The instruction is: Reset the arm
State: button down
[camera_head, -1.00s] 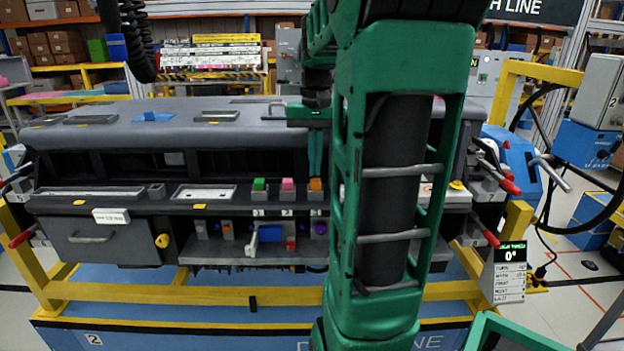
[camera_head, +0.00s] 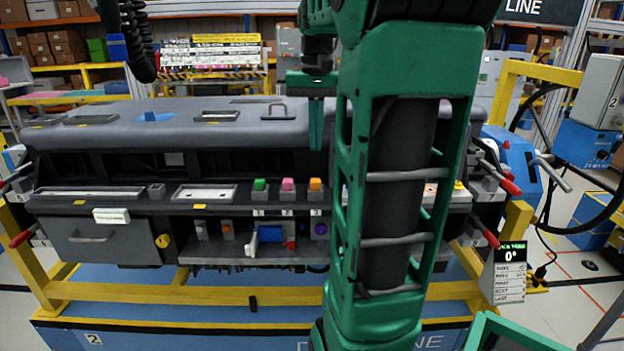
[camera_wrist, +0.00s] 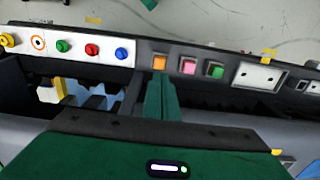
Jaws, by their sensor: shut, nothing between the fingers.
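My gripper (camera_head: 316,140) is shut and empty, with its fingers pointing down in front of the dashboard module (camera_head: 120,133). In the head view the fingertips hang above the orange button (camera_head: 315,184), apart from it. The wrist view shows the shut fingers (camera_wrist: 160,95) just below the orange button (camera_wrist: 159,63) in the picture. The pink button (camera_head: 287,184) and green button (camera_head: 260,185) stand to the left of the orange one. My green arm hides part of the module's right side.
Round coloured knobs on a white panel (camera_wrist: 75,47) show in the wrist view. Clamps with red handles (camera_head: 508,186) stand at the module's right end. A blue box with a grey cabinet (camera_head: 590,145) stands at the right. The air above the module's left top is free.

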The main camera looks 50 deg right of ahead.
dwell(0.4)
jog(key=s+a+f+n, duration=0.3)
jog(key=s+a+f, duration=1)
jog(key=a+f, duration=0.2)
notch_tip(320, 180, down, 3)
jog(key=shift+a+r, duration=0.2)
jog(key=shift+a, duration=0.2)
jog(key=shift+s, duration=0.1)
